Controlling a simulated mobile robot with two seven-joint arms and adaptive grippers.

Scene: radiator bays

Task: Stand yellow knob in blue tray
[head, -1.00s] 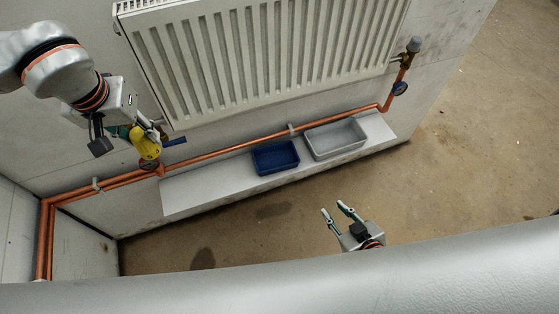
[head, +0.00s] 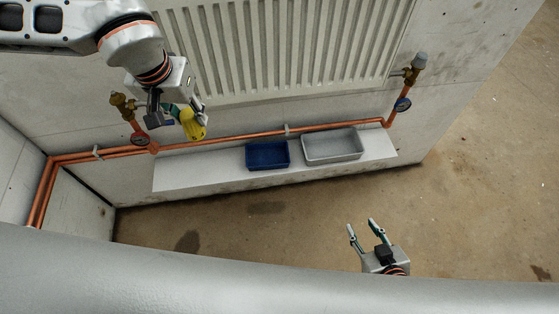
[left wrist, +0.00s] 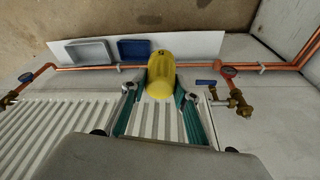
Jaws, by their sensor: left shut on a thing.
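The yellow knob (head: 192,124) is held in my left gripper (head: 184,112), in front of the wall and left of the blue tray. In the left wrist view the yellow knob (left wrist: 160,76) sits between the two fingers of my left gripper (left wrist: 160,92). The blue tray (head: 268,165) lies on the white shelf, and it also shows in the left wrist view (left wrist: 134,50); it looks empty. My right gripper (head: 362,232) is open and empty above the floor at lower right.
A grey tray (head: 333,160) stands right of the blue tray on the white shelf (head: 195,175). A copper pipe (head: 230,137) runs behind the trays. A radiator (head: 280,50) hangs above. A brass valve (head: 122,104) and gauge (head: 140,139) are on the left.

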